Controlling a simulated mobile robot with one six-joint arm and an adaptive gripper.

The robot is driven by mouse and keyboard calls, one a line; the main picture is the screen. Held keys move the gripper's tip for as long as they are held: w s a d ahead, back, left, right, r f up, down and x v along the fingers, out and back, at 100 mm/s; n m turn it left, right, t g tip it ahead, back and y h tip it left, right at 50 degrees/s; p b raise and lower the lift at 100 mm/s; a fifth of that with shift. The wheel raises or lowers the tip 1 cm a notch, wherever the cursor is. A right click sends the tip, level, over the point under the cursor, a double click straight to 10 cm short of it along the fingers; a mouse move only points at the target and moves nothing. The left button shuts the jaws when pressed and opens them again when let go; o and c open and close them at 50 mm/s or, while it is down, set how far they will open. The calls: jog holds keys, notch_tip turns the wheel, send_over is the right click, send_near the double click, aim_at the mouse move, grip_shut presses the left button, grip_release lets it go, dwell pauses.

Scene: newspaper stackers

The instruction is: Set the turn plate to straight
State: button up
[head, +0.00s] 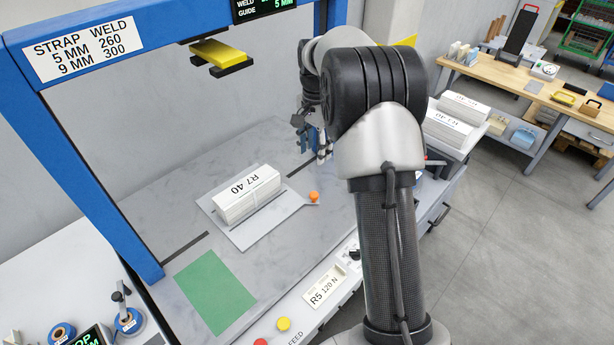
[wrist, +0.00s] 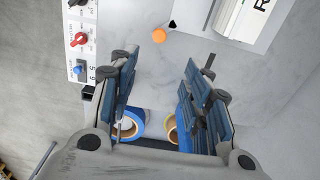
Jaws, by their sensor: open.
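The turn plate (head: 275,216) is a flat grey plate on the worktable. It has a small pointer and an orange knob (head: 314,197) at its right corner. A white bundle marked R7 40 (head: 247,195) lies on it. In the wrist view the plate (wrist: 208,34) is at the top right, its edge slightly tilted, and the orange knob (wrist: 159,35) is just left of it. I cannot tell its exact angle. My gripper (head: 314,148) is above the table behind the knob. In the wrist view my gripper (wrist: 165,64) is open and empty, apart from the knob.
The blue frame (head: 75,150) arches over the table, with a yellow part (head: 217,52) hanging below it. A green mat (head: 214,290) lies at the front left. A control panel (wrist: 82,40) lines the table edge. Ring-shaped rolls (wrist: 130,127) show beyond my fingers.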

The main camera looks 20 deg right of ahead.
aim_at(314, 194)
notch_tip(314, 194, down, 18)
jog(key=b, duration=0.5)
jog(key=shift+r, duration=0.2)
grip_shut()
dwell(0.5)
